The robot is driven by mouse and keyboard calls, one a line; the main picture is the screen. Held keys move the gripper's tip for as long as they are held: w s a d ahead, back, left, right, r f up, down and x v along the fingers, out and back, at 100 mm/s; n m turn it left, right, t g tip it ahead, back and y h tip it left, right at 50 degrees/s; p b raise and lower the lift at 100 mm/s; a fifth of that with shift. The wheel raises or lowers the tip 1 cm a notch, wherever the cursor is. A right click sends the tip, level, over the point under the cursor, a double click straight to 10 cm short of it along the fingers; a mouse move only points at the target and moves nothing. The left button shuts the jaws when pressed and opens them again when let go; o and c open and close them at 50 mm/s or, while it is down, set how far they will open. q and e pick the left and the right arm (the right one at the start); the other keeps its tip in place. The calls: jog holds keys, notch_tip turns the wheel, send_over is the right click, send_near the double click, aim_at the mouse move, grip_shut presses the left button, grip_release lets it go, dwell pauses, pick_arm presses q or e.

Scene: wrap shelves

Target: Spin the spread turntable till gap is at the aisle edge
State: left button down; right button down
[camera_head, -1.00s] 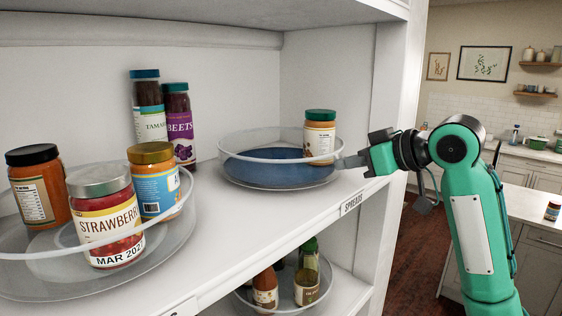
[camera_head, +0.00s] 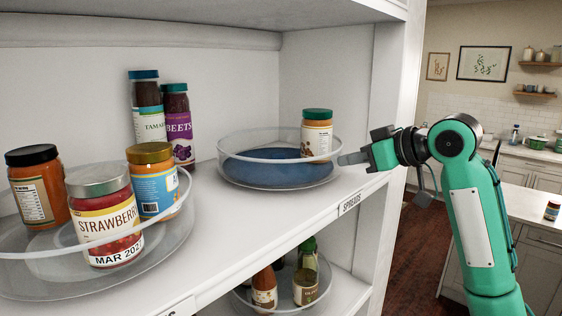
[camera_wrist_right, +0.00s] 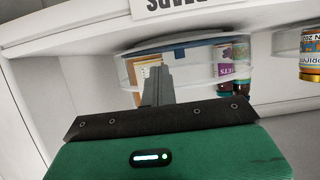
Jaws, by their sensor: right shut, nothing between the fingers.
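The spreads turntable (camera_head: 232,176) is a round tray with a clear rim and a blue floor, on the shelf above the "SPREADS" label. One jar with a green lid (camera_head: 318,137) stands at its right side; the blue floor at the front and left is bare. My right gripper (camera_head: 343,159) is shut and empty, its fingertips beside the rim's right side, near the jar. I cannot tell whether they touch the rim. In the wrist view the shut fingers (camera_wrist_right: 158,84) point at the clear rim (camera_wrist_right: 200,48). My left gripper is not in view.
Another turntable (camera_head: 160,262) holds several jars at the left, including a strawberry jar (camera_head: 104,222). Two dark jars, one a beets jar (camera_head: 180,128), stand behind. A white shelf post (camera_head: 396,110) rises right of the spreads turntable. A lower shelf holds bottles (camera_head: 306,275).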

jog(key=shift+s+d, duration=0.25)
jog(key=shift+d, duration=0.1)
jog(key=shift+s+d, duration=0.3)
jog(key=shift+d, duration=0.2)
jog(key=shift+s+d, duration=0.25)
jog(key=shift+d, duration=0.25)
jog(key=b+v, duration=0.6)
jog(key=v, duration=0.8)
jog(key=shift+w+f, duration=0.1)
